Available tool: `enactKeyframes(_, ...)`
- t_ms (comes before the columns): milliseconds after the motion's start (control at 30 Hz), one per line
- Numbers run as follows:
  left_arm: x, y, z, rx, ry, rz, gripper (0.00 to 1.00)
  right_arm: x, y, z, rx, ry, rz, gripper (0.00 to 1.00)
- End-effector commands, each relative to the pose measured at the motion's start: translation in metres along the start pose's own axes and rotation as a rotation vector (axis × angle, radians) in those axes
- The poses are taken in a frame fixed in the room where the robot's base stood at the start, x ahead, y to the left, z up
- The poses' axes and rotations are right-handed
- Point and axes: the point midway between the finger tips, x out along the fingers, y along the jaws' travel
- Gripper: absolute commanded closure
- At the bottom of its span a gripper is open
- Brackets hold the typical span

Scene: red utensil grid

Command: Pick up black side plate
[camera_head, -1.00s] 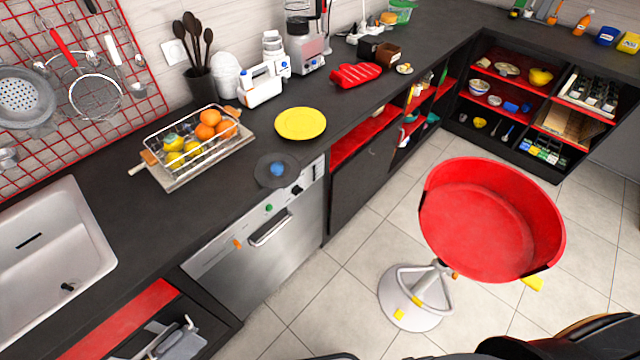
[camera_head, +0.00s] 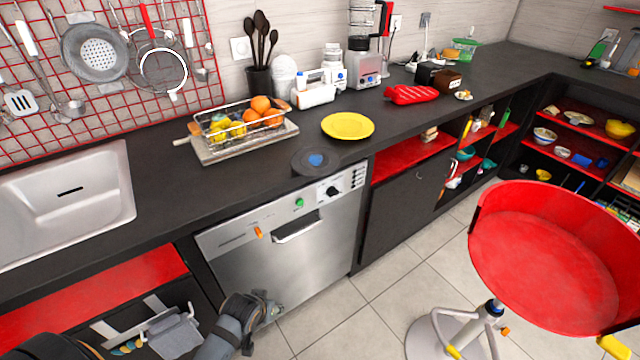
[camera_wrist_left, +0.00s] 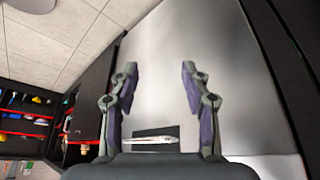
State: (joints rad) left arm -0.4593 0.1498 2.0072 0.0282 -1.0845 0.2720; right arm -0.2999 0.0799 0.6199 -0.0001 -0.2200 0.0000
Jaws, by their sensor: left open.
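The black side plate (camera_head: 316,161) lies flat on the dark countertop near its front edge, above the dishwasher. It has a blue patch at its centre. My left arm comes in at the bottom of the head view. My left gripper (camera_wrist_left: 158,88) shows in the left wrist view with its two fingers apart and nothing between them. It faces the steel dishwasher front, below the counter and the plate. The plate does not show in the left wrist view. My right gripper is not in view.
A yellow plate (camera_head: 347,126) lies just behind the black plate. A wire fruit basket (camera_head: 243,125) on a board is to its left. The counter's front edge runs above the dishwasher (camera_head: 290,250). A red stool (camera_head: 550,255) stands at the right.

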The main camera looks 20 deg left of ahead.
Motion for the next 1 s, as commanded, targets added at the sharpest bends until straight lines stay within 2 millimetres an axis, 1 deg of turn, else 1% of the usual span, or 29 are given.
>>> enactKeyframes(33, -0.001, 0.007, -0.033, -0.109, 0.116, 0.036, 0.53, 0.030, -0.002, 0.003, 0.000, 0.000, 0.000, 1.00)
enactKeyframes(67, -0.011, 0.012, -0.053, -0.184, 0.174, 0.066, 0.53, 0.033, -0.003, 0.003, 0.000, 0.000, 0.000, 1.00)
enactKeyframes(100, -0.022, 0.017, -0.079, -0.283, 0.248, 0.112, 0.53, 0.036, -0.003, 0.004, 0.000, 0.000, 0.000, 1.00)
enactKeyframes(167, -0.038, 0.025, -0.115, -0.432, 0.351, 0.198, 0.53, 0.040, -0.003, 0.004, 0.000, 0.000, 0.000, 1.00)
enactKeyframes(200, -0.050, 0.031, -0.138, -0.534, 0.414, 0.270, 0.53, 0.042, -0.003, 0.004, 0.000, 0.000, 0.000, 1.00)
enactKeyframes(267, -0.068, 0.038, -0.171, -0.683, 0.496, 0.393, 0.53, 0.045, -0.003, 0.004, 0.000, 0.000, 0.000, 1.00)
enactKeyframes(300, -0.080, 0.042, -0.192, -0.777, 0.540, 0.484, 0.53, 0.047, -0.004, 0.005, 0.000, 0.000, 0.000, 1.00)
enactKeyframes(400, -0.112, 0.050, -0.234, -0.982, 0.607, 0.718, 0.53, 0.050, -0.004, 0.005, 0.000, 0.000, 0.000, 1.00)
enactKeyframes(500, -0.137, 0.055, -0.260, -1.118, 0.622, 0.909, 0.53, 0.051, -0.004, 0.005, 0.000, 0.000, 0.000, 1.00)
enactKeyframes(567, -0.147, 0.056, -0.269, -1.165, 0.620, 0.984, 0.53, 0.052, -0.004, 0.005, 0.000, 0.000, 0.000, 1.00)
enactKeyframes(633, -0.153, 0.057, -0.274, -1.193, 0.616, 1.029, 0.53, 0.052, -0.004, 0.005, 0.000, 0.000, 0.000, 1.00)
enactKeyframes(767, -0.153, 0.058, -0.277, -1.205, 0.614, 1.042, 0.53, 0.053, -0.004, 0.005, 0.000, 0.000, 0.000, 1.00)
enactKeyframes(933, -0.141, 0.066, -0.299, -1.207, 0.615, 1.046, 0.53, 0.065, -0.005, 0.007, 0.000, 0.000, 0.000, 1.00)
enactKeyframes(1000, -0.136, 0.069, -0.309, -1.208, 0.615, 1.042, 0.53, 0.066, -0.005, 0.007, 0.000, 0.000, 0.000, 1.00)
